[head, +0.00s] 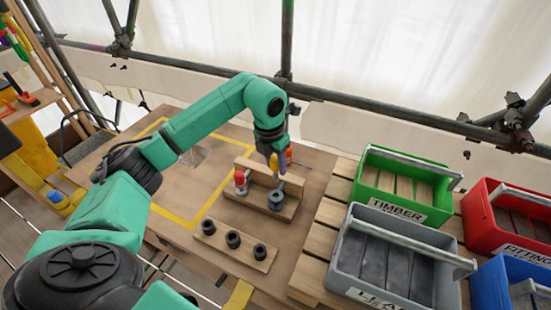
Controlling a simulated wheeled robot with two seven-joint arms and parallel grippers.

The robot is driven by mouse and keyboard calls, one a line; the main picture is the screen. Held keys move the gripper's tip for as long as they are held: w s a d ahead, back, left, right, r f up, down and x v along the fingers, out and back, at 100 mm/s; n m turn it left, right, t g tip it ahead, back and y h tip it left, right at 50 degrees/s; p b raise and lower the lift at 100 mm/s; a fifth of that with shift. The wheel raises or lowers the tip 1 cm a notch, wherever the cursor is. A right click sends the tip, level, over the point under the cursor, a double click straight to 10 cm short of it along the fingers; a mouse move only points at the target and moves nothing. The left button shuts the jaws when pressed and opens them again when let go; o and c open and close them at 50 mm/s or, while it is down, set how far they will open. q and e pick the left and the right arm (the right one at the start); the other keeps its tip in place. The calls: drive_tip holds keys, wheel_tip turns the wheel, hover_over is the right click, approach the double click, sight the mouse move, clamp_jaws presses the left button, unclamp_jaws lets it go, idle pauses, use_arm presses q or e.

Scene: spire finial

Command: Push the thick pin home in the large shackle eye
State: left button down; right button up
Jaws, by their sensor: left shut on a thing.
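My left gripper (279,178) reaches down over a small wooden stand (254,205) on the bench and is shut on what looks like the thick pin, mostly hidden by the fingers. Directly below the fingertips is a dark grey round piece (277,201), probably the large eye; how deep the pin sits in it is too small to tell. A red-topped grey piece (240,178) stands to the left on the same stand. An orange piece (289,154) shows behind the gripper. My right gripper is not in view.
A wooden strip (255,254) with three black rings lies in front of the stand. Green (403,205), grey (343,262), red (478,228) and blue crates stand to the right. Scaffold tubes (370,112) run behind. The yellow-taped bench area to the left is mostly clear.

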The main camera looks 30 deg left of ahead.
sight(276, 179)
use_arm(q)
drive_tip(key=shift+d, duration=0.15)
drive_tip(key=shift+f, duration=0.25)
wheel_tip(276, 179, down, 5)
drive_tip(key=b, duration=0.4)
drive_tip(key=shift+r, duration=0.2)
drive_tip(key=shift+f, duration=0.45)
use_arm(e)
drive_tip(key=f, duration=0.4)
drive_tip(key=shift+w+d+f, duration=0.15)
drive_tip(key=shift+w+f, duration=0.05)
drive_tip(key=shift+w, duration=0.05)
use_arm(q)
drive_tip(key=shift+r, duration=0.1)
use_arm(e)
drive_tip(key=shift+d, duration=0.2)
use_arm(q)
drive_tip(key=shift+b, duration=0.35)
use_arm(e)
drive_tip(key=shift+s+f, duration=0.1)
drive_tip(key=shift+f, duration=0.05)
use_arm(q)
drive_tip(key=shift+f, duration=0.5)
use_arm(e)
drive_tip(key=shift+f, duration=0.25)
